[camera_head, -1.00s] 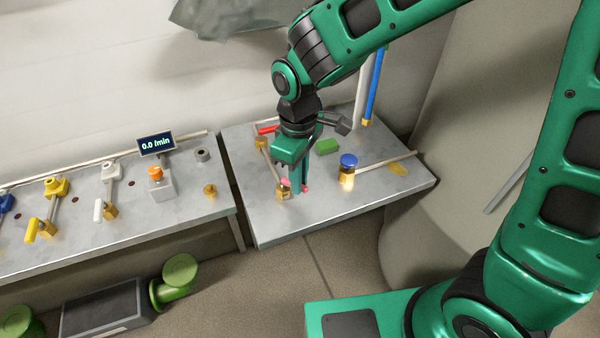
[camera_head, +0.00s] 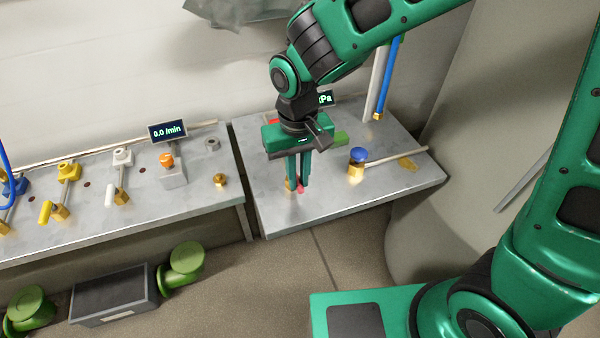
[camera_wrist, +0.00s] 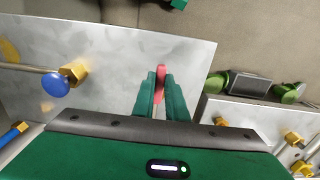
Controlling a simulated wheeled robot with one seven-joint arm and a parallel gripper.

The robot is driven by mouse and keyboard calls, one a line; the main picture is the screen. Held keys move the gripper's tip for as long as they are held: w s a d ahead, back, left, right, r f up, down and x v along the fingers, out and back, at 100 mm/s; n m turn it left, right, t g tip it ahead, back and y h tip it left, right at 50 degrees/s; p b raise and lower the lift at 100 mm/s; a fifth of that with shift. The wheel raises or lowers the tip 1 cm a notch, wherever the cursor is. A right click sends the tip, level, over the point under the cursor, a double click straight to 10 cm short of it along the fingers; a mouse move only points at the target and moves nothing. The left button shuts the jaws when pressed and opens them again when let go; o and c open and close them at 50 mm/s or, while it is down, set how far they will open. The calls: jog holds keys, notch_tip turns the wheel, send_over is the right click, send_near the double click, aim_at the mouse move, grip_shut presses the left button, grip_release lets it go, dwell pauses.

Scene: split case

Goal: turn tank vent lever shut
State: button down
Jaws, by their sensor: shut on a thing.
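The red lever (camera_head: 300,189) is low on the right-hand metal table, mostly hidden by my fingers. A brass fitting (camera_head: 289,184) shows beside it. My gripper (camera_head: 298,184) points down at the table with its fingers around the lever. In the wrist view the red lever (camera_wrist: 160,72) sticks out between the two green fingers of my gripper (camera_wrist: 160,88), which are shut on it. The lever's pivot and its exact angle are hidden.
A blue round knob on a brass valve (camera_head: 357,156) with a pipe stands right of my gripper. The left bench (camera_head: 100,225) carries several valves and a 0.0 l/min display (camera_head: 167,131).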

aim_at(298, 181)
jog(key=shift+w+r, duration=0.1)
jog(key=shift+w, duration=0.1)
dwell(0.3)
jog(key=c, duration=1.9)
grip_release()
jog(key=shift+o, duration=0.7)
jog(key=shift+s, duration=0.1)
notch_tip(298, 181, up, 11)
jog(key=shift+f, duration=0.2)
